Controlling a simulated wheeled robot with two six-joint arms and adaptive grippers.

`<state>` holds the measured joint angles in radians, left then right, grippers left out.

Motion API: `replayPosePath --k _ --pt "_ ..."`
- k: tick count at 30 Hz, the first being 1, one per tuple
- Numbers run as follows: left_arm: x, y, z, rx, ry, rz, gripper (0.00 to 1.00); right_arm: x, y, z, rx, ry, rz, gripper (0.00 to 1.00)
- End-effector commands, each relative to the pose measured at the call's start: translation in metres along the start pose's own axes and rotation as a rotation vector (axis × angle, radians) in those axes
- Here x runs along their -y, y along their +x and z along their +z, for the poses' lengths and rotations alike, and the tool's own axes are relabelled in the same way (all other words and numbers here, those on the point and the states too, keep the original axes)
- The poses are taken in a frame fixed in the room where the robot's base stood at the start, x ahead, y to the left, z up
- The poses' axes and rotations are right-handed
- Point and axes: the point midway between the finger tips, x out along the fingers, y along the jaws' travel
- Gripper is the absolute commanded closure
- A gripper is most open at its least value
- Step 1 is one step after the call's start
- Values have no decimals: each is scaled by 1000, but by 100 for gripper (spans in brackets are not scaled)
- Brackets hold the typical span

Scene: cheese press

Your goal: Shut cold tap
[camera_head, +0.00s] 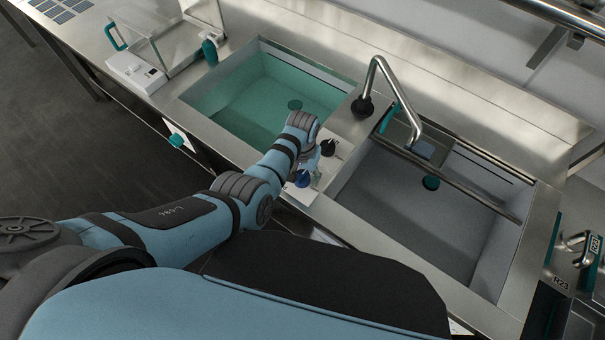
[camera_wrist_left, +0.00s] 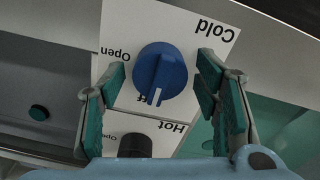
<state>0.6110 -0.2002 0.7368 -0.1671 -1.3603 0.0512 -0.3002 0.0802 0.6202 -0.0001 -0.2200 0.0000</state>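The cold tap is a blue knob (camera_wrist_left: 162,72) on a white panel (camera_wrist_left: 213,36) marked "Cold" and "Open", seen upside down in the left wrist view. Its white pointer line is at the knob's lower side there, beside a partly covered label that looks like "Off". My left gripper (camera_wrist_left: 161,88) is open, one finger on each side of the knob, with gaps showing on both sides. In the head view the blue knob (camera_head: 302,179) shows just past my left gripper (camera_head: 312,172), whose fingers are mostly hidden. My right gripper is not in view.
The black hot knob (camera_wrist_left: 127,145) is beside the cold one; a black knob also shows in the head view (camera_head: 328,147). A greenish, water-filled-looking basin (camera_head: 235,100) lies left, a grey basin (camera_head: 400,205) right. A bent spout (camera_head: 398,88) stands behind them.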

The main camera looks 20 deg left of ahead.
Motion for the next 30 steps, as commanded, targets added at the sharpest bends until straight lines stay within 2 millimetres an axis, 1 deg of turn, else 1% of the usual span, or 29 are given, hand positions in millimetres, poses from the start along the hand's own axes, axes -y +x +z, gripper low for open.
replayPosePath --k 8,11,14,18,22,25,27,30 --pt "0 -1 0 -1 1 0 41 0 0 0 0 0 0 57" --pt "0 -9 -2 -4 1 0 41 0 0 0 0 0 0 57" --pt "0 -27 -1 -5 0 0 41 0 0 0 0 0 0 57" --pt "-1 -68 -1 -6 0 1 41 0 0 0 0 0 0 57" --pt "0 -100 -1 -3 0 0 41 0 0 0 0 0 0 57" --pt "0 -115 0 -2 0 0 41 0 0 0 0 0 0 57" --pt "0 -120 0 -1 0 0 41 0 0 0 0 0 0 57" --pt "0 -121 0 1 1 0 41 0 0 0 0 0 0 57"
